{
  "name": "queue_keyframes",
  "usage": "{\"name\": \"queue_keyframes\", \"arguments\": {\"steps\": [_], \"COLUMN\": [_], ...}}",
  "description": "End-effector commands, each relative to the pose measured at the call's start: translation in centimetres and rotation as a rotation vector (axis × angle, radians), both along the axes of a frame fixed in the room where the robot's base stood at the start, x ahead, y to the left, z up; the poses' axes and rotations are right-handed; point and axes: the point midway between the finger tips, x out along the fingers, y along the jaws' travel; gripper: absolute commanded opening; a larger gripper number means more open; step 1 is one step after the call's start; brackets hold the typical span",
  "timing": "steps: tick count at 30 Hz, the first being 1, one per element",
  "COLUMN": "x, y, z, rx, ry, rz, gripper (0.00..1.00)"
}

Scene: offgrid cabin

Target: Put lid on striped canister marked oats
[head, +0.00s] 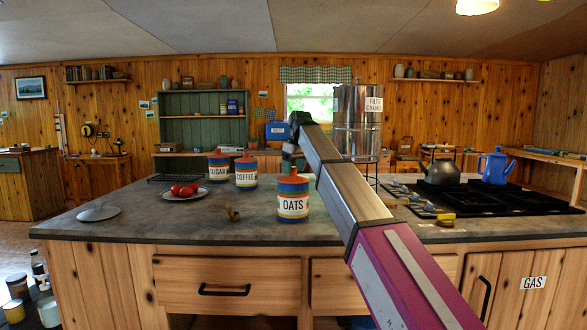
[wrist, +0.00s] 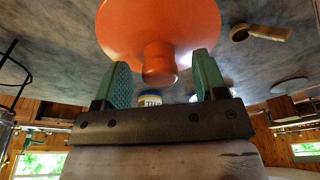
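The striped oats canister (head: 293,207) stands upright on the dark counter, with blue, orange and yellow bands and a white OATS label. An orange lid (head: 293,180) with a knob is on its top and looks seated, though its rim contact is too small to judge. In the wrist view the orange lid (wrist: 155,25) fills the upper middle and hides the canister under it. My gripper (wrist: 164,75) is open, its green fingers on either side of the knob, with gaps visible. In the head view my gripper (head: 292,155) is just above the canister, partly hidden by my arm.
Sugar (head: 218,167) and coffee (head: 246,172) canisters stand behind left, near a plate (head: 173,195) of red items. A wooden utensil (head: 232,213) lies left of the oats. A grey lid (head: 98,211) lies far left. A stove with kettles (head: 495,167) is right.

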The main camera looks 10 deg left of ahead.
Motion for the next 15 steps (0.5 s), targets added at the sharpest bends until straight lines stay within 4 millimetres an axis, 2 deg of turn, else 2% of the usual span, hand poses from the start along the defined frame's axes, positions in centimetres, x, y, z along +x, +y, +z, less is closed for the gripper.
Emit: {"name": "queue_keyframes", "arguments": {"steps": [1,2,4,15], "x": [-0.01,0.0,-0.01,-0.02], "y": [-0.01,-0.01,0.0,-0.03], "z": [0.0,-0.01,-0.01,0.15], "rx": [0.0,0.0,0.0,0.0], "ry": [0.0,0.0,0.0,0.0], "rz": [0.0,0.0,0.0,0.0], "gripper": [0.65,0.72,0.95,0.95]}}
